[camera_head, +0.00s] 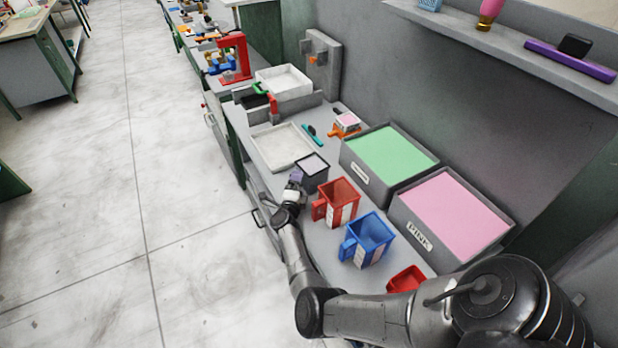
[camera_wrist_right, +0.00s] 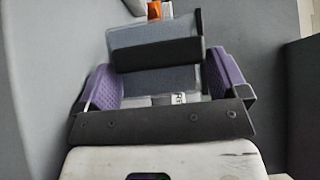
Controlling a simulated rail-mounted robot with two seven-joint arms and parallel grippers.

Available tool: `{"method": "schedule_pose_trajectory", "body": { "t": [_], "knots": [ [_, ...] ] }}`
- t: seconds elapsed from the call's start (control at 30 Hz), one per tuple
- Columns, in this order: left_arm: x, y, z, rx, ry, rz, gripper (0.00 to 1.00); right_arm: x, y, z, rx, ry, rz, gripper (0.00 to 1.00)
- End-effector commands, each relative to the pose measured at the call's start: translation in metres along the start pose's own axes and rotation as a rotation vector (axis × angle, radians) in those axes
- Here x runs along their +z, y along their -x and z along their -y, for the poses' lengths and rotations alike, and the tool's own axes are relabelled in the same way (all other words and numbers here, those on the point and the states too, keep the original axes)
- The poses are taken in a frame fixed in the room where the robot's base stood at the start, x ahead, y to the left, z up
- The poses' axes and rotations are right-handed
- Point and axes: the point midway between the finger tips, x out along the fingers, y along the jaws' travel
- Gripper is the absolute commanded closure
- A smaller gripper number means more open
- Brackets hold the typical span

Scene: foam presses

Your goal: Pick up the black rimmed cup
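The black rimmed cup (camera_head: 322,180) is a small square dark cup on the bench, with a pale lilac top surface inside its rim. My right gripper (camera_head: 296,183) is at its near left side in the head view. In the right wrist view, the cup's dark band and grey body (camera_wrist_right: 155,52) are ahead of my right gripper (camera_wrist_right: 164,82). The purple finger pads stand wide apart, one to each side of the cup's lower part. Any contact is too unclear to tell. My left gripper is not in view.
A red cup (camera_head: 338,203) and a blue cup (camera_head: 367,240) stand beside it. Green-filled (camera_head: 391,153) and pink-filled (camera_head: 455,213) bins line the wall. A white tray (camera_head: 281,147) lies behind. A small red container (camera_head: 406,279) is near my arm.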

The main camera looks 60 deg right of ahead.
Motion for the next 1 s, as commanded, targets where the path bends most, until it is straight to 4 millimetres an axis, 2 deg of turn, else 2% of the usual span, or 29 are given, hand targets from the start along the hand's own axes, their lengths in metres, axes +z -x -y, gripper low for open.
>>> {"method": "schedule_pose_trajectory", "body": {
  "t": [0.03,0.37,0.67,1.0],
  "knots": [
    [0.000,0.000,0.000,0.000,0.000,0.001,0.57,0.000,0.000,0.000,0.000,0.000,0.000,0.12],
    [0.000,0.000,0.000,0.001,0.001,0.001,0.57,0.000,0.000,0.000,-0.001,0.000,0.000,0.44],
    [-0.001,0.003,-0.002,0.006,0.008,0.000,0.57,0.000,0.000,0.007,-0.001,-0.001,-0.001,0.44],
    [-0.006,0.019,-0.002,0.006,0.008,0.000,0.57,0.001,0.000,0.064,-0.002,-0.005,-0.002,0.44]
  ]
}}
